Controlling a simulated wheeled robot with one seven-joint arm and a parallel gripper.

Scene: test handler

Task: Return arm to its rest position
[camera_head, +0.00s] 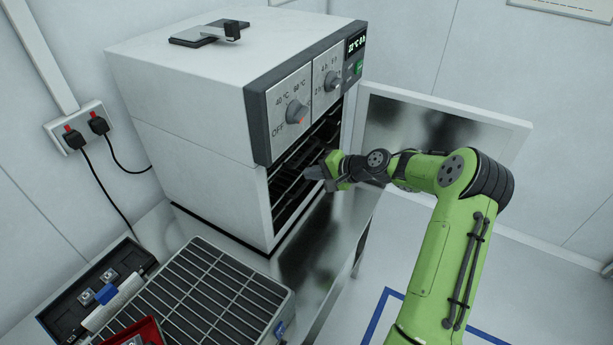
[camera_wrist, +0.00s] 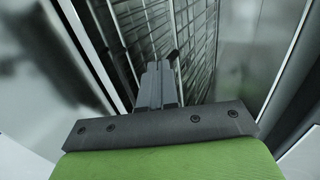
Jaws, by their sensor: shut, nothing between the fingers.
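My gripper (camera_head: 316,172) is at the open front of a white oven-like chamber, at the end of my green arm. In the wrist view my gripper (camera_wrist: 158,85) is shut, with its two grey fingers together and nothing between them. The fingers point into the chamber, toward wire racks (camera_wrist: 185,35). My arm reaches in from the right, bent at the elbow. Whether the fingertips touch a rack, I cannot tell.
The chamber (camera_head: 190,130) has dials (camera_head: 297,112) on its front. Its door (camera_head: 440,125) stands open to the right, behind my forearm. A gridded tray (camera_head: 205,295) and a red container (camera_head: 135,335) are at lower left. Open floor lies at lower right.

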